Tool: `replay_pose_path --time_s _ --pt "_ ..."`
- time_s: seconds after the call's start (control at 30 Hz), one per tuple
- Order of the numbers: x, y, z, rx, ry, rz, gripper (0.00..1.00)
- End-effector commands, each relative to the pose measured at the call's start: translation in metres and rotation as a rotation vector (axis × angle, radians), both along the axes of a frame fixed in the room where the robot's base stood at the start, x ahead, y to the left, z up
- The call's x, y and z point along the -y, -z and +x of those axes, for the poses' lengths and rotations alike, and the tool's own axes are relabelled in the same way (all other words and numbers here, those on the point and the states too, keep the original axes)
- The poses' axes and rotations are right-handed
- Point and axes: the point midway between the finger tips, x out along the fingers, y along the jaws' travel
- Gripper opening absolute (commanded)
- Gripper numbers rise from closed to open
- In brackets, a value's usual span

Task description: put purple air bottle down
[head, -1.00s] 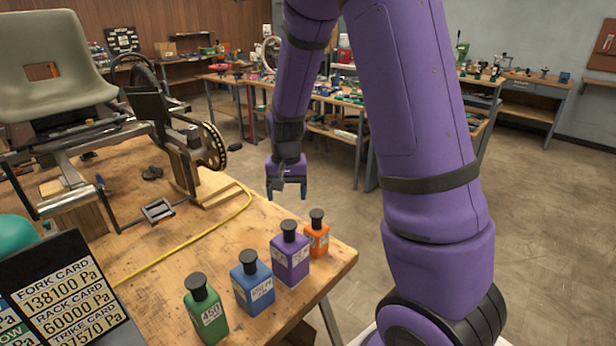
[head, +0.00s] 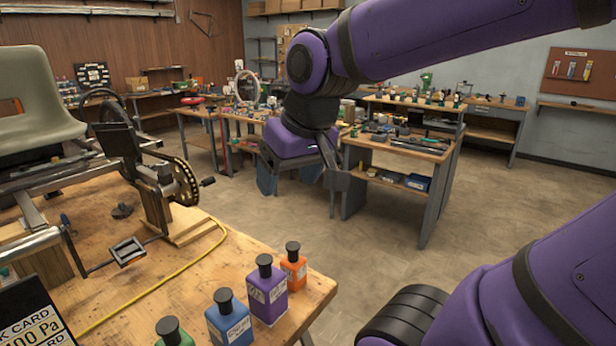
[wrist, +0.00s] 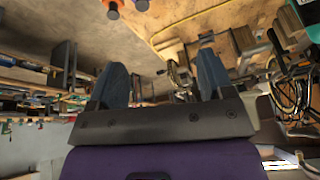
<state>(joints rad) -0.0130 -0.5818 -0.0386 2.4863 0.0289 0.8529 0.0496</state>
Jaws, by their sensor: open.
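The purple air bottle (head: 268,295) stands upright on the wooden bench, with a black cap and a pale label. It is in a row between the blue bottle (head: 230,322) and the orange bottle (head: 293,268). My gripper (head: 300,180) is open and empty, out over the floor beyond the bench's far right corner, apart from the bottles. In the wrist view its two fingers (wrist: 162,80) are spread with nothing between them. Parts of an orange and a purple bottle show at that view's top edge.
A green bottle (head: 173,334) is at the front of the row, cut off by the frame. A yellow cable (head: 150,270) lies on the bench by the trike frame (head: 150,180). A cluttered workbench (head: 405,148) stands behind my gripper. The floor to the right is clear.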

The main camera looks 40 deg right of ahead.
Motion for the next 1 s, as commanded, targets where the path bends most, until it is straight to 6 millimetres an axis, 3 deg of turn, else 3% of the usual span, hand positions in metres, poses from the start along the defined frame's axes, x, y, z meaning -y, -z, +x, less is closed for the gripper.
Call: replay_pose_path --time_s 0.1,0.3,1.0 --pt "-0.003 -0.009 -0.025 0.043 -0.034 -0.029 0.74" --pt "-0.005 -0.013 -0.047 0.075 -0.067 -0.063 0.74" --pt "-0.006 -0.014 -0.050 0.078 -0.071 -0.067 0.74"
